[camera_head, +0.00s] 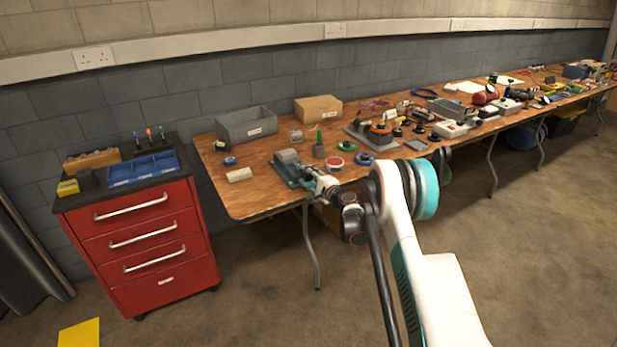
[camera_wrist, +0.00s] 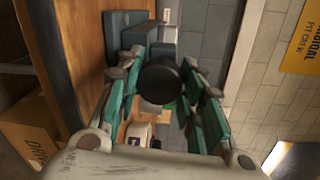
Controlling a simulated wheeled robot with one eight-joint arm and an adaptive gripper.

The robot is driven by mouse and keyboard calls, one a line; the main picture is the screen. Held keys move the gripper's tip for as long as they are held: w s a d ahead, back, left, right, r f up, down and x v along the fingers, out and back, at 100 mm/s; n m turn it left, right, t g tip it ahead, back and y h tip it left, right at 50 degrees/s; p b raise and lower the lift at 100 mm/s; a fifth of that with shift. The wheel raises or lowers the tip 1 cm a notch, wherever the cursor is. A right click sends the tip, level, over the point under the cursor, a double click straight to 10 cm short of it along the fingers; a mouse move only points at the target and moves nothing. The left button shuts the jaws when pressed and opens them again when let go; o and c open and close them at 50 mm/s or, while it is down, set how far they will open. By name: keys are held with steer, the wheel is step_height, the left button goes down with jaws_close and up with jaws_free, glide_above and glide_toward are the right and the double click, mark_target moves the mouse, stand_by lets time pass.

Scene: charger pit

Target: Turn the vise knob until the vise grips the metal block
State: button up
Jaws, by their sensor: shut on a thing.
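The vise (camera_head: 288,168) is a grey-green tool near the front edge of the wooden workbench. My gripper (camera_head: 322,184) is at its front end in the head view, with my arm coming in from the right. In the wrist view, the dark round vise knob (camera_wrist: 160,79) lies between the teal fingers of my gripper (camera_wrist: 161,75). The fingers are shut on it from both sides. The grey-green vise body (camera_wrist: 124,32) shows behind the knob. I cannot pick out the metal block or its contact with the jaws.
The workbench (camera_head: 262,203) carries a grey bin (camera_head: 246,124), a cardboard box (camera_head: 318,108), tape rolls and a pale roll (camera_head: 239,175) left of the vise. A red drawer cabinet (camera_head: 140,243) stands at the left.

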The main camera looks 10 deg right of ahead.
steer(key=m, duration=0.4)
steer(key=shift+f, duration=0.1)
steer(key=m, duration=0.3)
steer(key=shift+m+y, duration=0.4)
steer(key=m, duration=0.4)
steer(key=shift+f+t, duration=0.1)
steer(key=shift+t, duration=0.3)
steer(key=m, duration=0.5)
steer(key=shift+a+t, duration=0.1)
steer(key=shift+t, duration=0.3)
steer(key=m, duration=0.5)
steer(key=shift+s, duration=0.1)
steer(key=m+h, duration=0.1)
steer(key=m, duration=0.4)
steer(key=shift+a+t, duration=0.1)
steer(key=shift+t, duration=0.3)
steer(key=m, duration=0.4)
steer(key=shift+h, duration=0.3)
steer(key=shift+m+h, duration=0.3)
steer(key=shift+m, duration=2.1)
